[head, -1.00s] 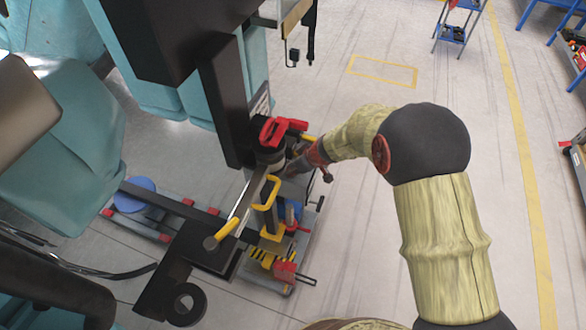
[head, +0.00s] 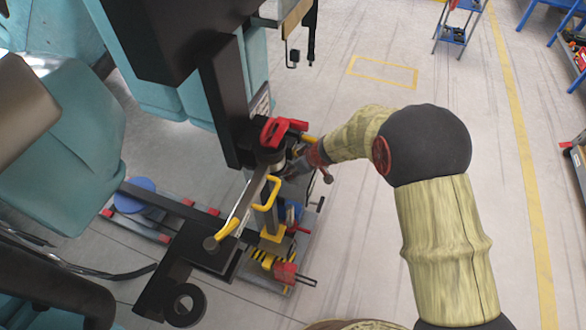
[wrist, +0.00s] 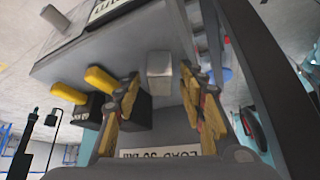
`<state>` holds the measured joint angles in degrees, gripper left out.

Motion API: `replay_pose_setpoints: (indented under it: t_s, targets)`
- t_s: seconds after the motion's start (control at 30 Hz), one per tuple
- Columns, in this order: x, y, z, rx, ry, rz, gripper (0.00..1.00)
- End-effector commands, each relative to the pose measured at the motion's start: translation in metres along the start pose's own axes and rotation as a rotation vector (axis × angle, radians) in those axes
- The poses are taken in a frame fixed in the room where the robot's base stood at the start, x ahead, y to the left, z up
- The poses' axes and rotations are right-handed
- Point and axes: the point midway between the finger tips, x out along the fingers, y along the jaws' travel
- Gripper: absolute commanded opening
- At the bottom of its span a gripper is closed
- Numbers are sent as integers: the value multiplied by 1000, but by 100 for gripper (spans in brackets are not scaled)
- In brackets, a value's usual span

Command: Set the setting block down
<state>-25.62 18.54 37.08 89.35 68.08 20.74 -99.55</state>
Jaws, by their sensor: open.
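A small pale grey block (wrist: 160,73), which looks like the setting block, shows in the wrist view between the tips of my gripper (wrist: 161,88). The two yellow-padded fingers stand apart, with a visible gap on each side of the block. I cannot tell what bears the block from below. In the head view my gripper (head: 298,166) is low beside the dark column, partly hidden by the machine parts. The block cannot be made out there.
Yellow handles (wrist: 88,85) stand left of my fingers in the wrist view, near a white label plate (wrist: 165,152). In the head view, a red-topped part (head: 274,132) and a yellow handle (head: 268,192) crowd the gripper. Open floor (head: 345,235) lies to the right.

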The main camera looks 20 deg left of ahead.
Motion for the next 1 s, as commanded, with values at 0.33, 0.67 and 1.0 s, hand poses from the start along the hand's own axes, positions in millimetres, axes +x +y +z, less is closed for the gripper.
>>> replay_pose_setpoints:
  t_s: [0.33,0.67,1.0]
  targets:
    - [-60,1,-4,1,3,3,40]
    - [-113,1,-2,1,1,2,40]
    - [-122,0,-1,0,0,0,40]
